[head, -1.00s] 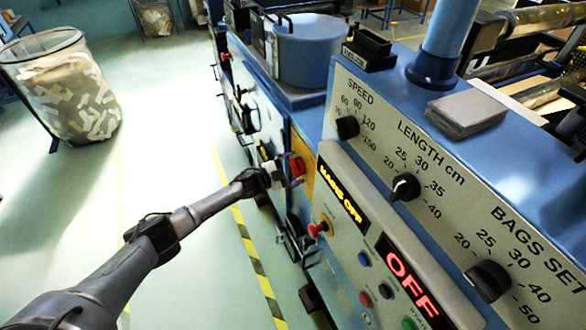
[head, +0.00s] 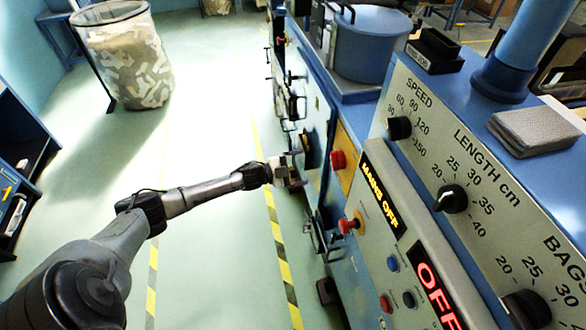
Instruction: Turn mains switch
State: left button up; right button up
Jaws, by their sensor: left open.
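A red switch knob (head: 338,160) on a yellow-orange plate (head: 346,148) sits on the machine's side face; it looks like the mains switch, though no label on it is readable. The lit display (head: 380,196) reads MAINS OFF. My left gripper (head: 294,172) is open, in front of the side face and to the left of the red knob, with a visible gap between them. Its fingers are small and partly merge with the dark fittings behind. My right gripper is not in view.
A red push button (head: 351,223) sticks out near the display. A second display (head: 438,293) reads OFF. Speed (head: 399,128) and length (head: 451,199) dials are on the sloped panel. A wire bin (head: 125,60) stands far left. The floor beside the striped line is clear.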

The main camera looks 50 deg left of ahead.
pick_arm(q)
jog(key=shift+v, duration=1.05)
